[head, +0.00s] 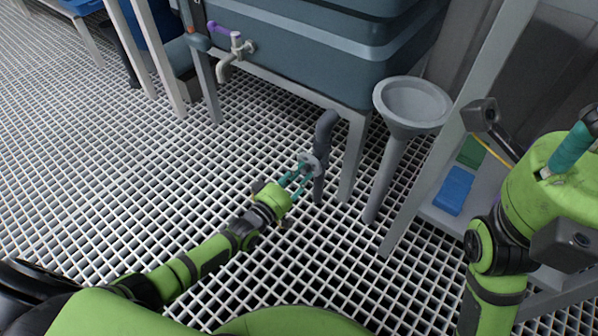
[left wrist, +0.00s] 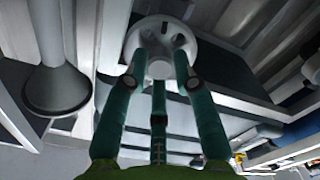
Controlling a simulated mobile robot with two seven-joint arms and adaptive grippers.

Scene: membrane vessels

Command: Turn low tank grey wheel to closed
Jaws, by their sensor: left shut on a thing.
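The grey wheel (head: 309,163) sits on a dark bent pipe (head: 326,135) below the right corner of the tank (head: 300,45). My left gripper (head: 299,172) reaches it from the lower left and is shut on it. In the left wrist view the wheel (left wrist: 161,42) is a pale disc with holes and a round hub, and the teal fingers (left wrist: 160,85) press around the hub and rim. The exact finger contact is partly hidden. My right gripper (head: 575,150) is at the right edge, raised, with one teal finger showing; its jaw opening is hidden.
A grey funnel (head: 412,104) on a stem stands right of the wheel. A tank leg (head: 353,155) is close behind it. A tap with a purple handle (head: 222,29) is on the tank front. A shelf at right holds a blue box (head: 454,190). Open grating (head: 120,170) lies at left.

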